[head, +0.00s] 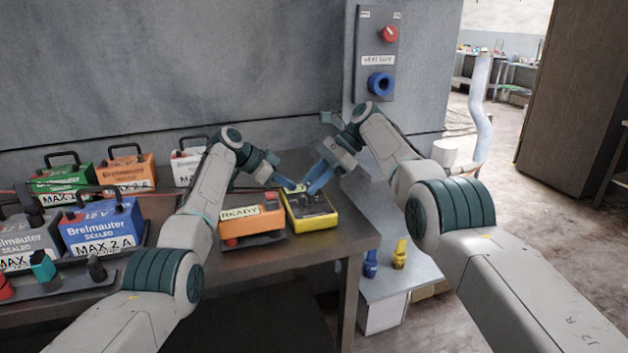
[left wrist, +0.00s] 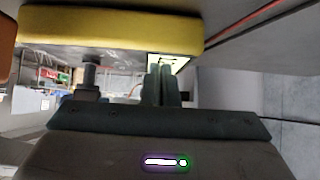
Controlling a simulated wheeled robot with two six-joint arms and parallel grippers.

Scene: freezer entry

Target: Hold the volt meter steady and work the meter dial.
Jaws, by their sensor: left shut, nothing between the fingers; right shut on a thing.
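The yellow volt meter (head: 318,223) lies on the workbench near its right end, its dark face up. My right gripper (head: 314,189) is shut on the volt meter at its far edge; the exact contact is hard to see. My left gripper (head: 297,187) is shut and empty at the meter's far left corner, close to the right fingers. In the left wrist view the meter's yellow side (left wrist: 110,32) spans the top, and the shut left fingers (left wrist: 162,80) are just in front of a pale label. The meter dial cannot be made out clearly; the fingers partly cover the face.
Several batteries, including a blue one (head: 103,226), fill the bench's left side. A grey panel (head: 377,50) with a red knob hangs behind. A lower shelf (head: 400,280) holds blue and yellow items.

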